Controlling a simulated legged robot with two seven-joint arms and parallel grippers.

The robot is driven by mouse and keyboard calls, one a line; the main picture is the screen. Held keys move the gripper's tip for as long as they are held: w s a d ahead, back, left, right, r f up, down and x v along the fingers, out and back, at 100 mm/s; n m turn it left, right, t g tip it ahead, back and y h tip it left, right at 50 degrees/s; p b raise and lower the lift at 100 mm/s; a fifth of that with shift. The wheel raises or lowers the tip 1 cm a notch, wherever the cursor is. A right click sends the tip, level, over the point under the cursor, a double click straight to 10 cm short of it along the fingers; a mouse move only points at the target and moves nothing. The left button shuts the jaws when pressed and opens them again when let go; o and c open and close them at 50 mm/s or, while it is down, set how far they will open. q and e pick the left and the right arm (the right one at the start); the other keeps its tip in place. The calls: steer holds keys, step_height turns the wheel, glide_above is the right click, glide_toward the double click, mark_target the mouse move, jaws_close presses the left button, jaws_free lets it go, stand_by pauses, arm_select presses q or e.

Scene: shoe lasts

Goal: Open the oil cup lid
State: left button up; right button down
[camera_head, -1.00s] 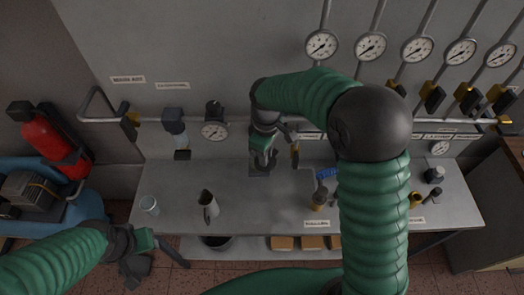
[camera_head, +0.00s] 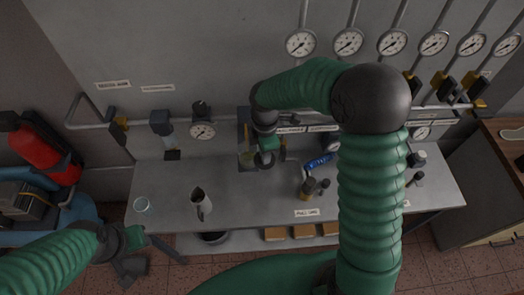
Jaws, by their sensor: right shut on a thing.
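My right gripper (camera_head: 266,160) is over the back middle of the grey bench (camera_head: 235,215), near the wall. It is shut on a small part at the oil cup, most likely its lid, which the fingers mostly hide. A yellowish part that looks like the oil cup (camera_head: 246,160) shows just left of the fingers. I cannot tell how far the lid is raised. My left gripper (camera_head: 148,262) is open and empty, low at the left, in front of the bench.
A blue-handled valve (camera_head: 320,161) and dark fittings (camera_head: 310,187) are to the right. Gauges (camera_head: 202,131) and a rail line the wall. The middle front of the bench is clear.

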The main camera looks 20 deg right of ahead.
steer(key=shift+w+d+r, duration=0.1)
stand_by(0.4)
steer(key=c, duration=1.3)
jaws_free()
step_height(320, 180, up, 17)
steer(key=b, duration=0.3)
steer(key=shift+f, duration=0.2)
